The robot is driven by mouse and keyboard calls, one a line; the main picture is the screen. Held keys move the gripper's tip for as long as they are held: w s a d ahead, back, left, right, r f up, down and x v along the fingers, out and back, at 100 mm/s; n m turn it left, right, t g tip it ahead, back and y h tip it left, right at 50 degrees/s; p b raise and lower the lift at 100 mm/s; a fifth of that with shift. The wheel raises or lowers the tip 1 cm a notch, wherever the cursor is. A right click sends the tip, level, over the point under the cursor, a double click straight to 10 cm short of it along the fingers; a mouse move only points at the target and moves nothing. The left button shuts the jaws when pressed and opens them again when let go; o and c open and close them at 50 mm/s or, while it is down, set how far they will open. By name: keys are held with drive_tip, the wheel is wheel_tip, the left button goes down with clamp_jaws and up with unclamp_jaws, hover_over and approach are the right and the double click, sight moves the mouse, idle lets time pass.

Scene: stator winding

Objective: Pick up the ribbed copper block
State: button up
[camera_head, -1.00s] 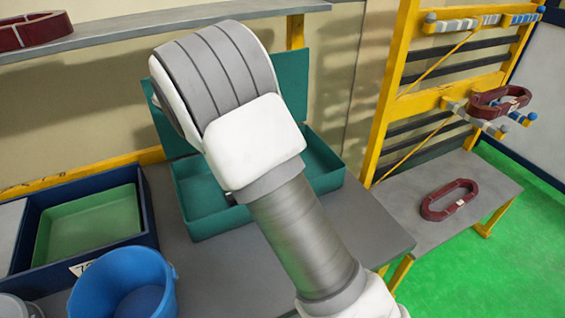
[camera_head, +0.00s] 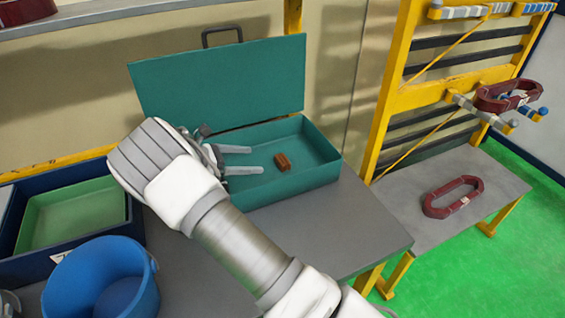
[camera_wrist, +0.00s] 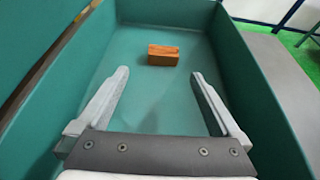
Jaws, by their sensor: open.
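The copper block (camera_head: 283,162) is a small orange-brown piece lying on the floor of the open teal box (camera_head: 318,180). In the wrist view the block (camera_wrist: 163,55) lies ahead of my gripper, roughly centred between the fingers but beyond their tips. Its ribs are too small to make out. My gripper (camera_head: 256,160) is open and empty, at the left part of the box, with its fingers pointing right toward the block. It also shows in the wrist view (camera_wrist: 160,75), apart from the block.
The box's raised lid (camera_head: 220,80) stands behind it. A blue bucket (camera_head: 75,290) and a green tray (camera_head: 70,217) in a dark blue bin are at the left. A dark red ring (camera_head: 437,200) lies on the grey bench at the right. The box walls surround the block.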

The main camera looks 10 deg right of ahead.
sight(278, 160)
drive_tip(key=x, duration=0.4)
drive_tip(key=shift+d+f, duration=0.1)
drive_tip(key=shift+d, duration=0.15)
drive_tip(key=x, duration=0.4)
drive_tip(key=shift+s+d, duration=0.2)
drive_tip(key=shift+s, duration=0.05)
drive_tip(key=shift+w+d+f, duration=0.1)
drive_tip(key=shift+d+f, duration=0.05)
drive_tip(key=shift+d, duration=0.25)
clamp_jaws()
